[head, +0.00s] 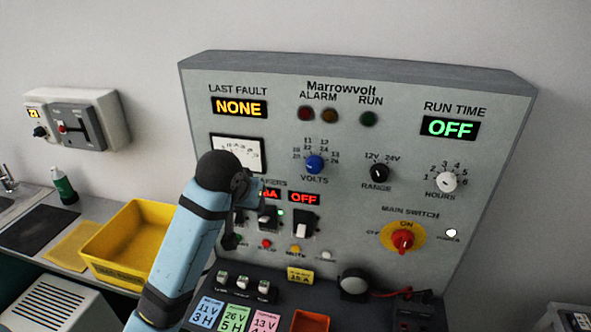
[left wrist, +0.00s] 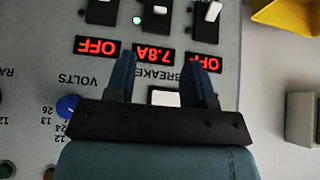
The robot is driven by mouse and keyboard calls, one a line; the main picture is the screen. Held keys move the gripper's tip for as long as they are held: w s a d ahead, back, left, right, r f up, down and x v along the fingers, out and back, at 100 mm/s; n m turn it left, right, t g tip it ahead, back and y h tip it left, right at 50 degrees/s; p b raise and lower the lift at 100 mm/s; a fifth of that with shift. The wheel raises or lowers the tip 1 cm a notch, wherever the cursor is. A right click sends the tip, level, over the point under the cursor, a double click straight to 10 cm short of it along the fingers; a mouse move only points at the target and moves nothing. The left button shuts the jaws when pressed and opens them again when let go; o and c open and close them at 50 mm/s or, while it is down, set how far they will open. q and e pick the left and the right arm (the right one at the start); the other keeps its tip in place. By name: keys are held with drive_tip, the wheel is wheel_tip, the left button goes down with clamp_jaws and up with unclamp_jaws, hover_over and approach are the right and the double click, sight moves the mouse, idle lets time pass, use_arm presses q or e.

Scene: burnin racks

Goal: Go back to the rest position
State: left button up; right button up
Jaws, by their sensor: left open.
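My left arm rises from the bottom of the head view, with its left gripper (head: 252,192) in front of the Marrowvolt panel (head: 480,110), over the breaker area. In the left wrist view, the left gripper (left wrist: 163,68) is open, its two dark blue fingers apart with nothing between them. Beyond the fingers are red displays, one reading 7.8A (left wrist: 153,54) and two reading OFF, and toggle switches, one with a green lamp (left wrist: 161,10) lit beside it. The wrist hides part of the meter (head: 240,148) and the breaker row in the head view. My right gripper is not in view.
The panel carries a blue volts knob (head: 314,164), a range knob (head: 380,173), an hours knob (head: 447,181) and a red main switch (head: 402,239). A dark shelf (head: 300,285) with colored cards juts out below. A yellow bin (head: 100,262) stands left of my arm.

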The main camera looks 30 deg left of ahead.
use_arm(q)
drive_tip(key=s+d+f+m+t+h, duration=0.1)
drive_tip(key=s+d+f+m, duration=0.15)
drive_tip(key=f, duration=0.75)
drive_tip(key=s+d+f+m+t+h, duration=0.15)
drive_tip(key=d+f, duration=0.25)
drive_tip(key=f, duration=0.5)
drive_tip(key=s+d+f+t+h, duration=0.1)
drive_tip(key=s+d+f, duration=0.3)
drive_tip(key=s+f, duration=0.2)
drive_tip(key=s+d+f+m+t+h, duration=0.1)
drive_tip(key=s+d+f, duration=0.3)
drive_tip(key=s+f, duration=0.3)
drive_tip(key=s, duration=0.3)
drive_tip(key=shift+m, duration=0.3)
